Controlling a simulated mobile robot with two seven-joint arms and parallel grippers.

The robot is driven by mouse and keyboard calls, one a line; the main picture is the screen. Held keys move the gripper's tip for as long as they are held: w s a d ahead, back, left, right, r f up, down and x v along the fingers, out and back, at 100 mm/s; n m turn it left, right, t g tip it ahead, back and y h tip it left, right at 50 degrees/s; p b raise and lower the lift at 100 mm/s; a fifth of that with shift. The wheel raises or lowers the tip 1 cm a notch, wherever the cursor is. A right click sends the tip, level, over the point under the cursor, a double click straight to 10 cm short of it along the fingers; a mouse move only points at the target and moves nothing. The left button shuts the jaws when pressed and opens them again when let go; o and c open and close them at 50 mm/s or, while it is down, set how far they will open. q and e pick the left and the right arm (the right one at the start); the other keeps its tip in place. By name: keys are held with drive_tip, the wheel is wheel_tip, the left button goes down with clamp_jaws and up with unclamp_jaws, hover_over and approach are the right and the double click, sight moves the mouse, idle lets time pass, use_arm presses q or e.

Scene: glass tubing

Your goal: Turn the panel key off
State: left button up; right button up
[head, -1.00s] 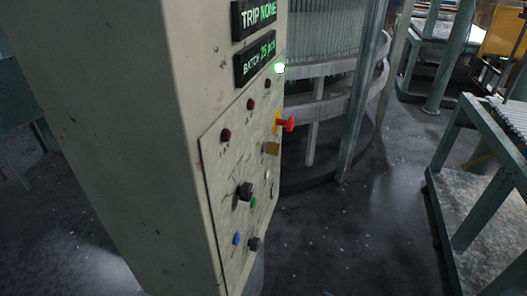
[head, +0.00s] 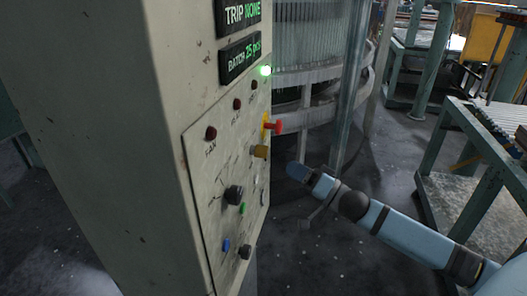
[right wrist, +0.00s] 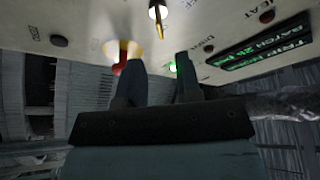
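The pale control panel (head: 200,170) stands at centre left in the head view. The brass key (head: 261,151) sticks out near its right edge, just below the red button. In the right wrist view the brass key (right wrist: 159,24) stands out from a round, bright lock at top centre. My right gripper (head: 292,168) is to the right of the panel in the head view, apart from it and a little lower than the key. In the right wrist view my right gripper (right wrist: 160,60) is open and empty, its two fingers pointing towards the panel on either side of the key's line. My left gripper is out of view.
The red mushroom button (head: 276,126) on a yellow base sits close to the key; in the wrist view it is beside the left finger. A black knob (head: 233,194), other buttons and a lit green lamp (head: 266,71) are on the panel. A table (head: 480,150) stands at right.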

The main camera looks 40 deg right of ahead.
sight(266, 152)
drive_tip(key=p+x, duration=0.1)
drive_tip(key=x, duration=0.8)
drive_tip(key=shift+w+a+p, duration=0.1)
drive_tip(key=shift+p, duration=0.2)
drive_tip(key=shift+c, duration=0.5)
clamp_jaws()
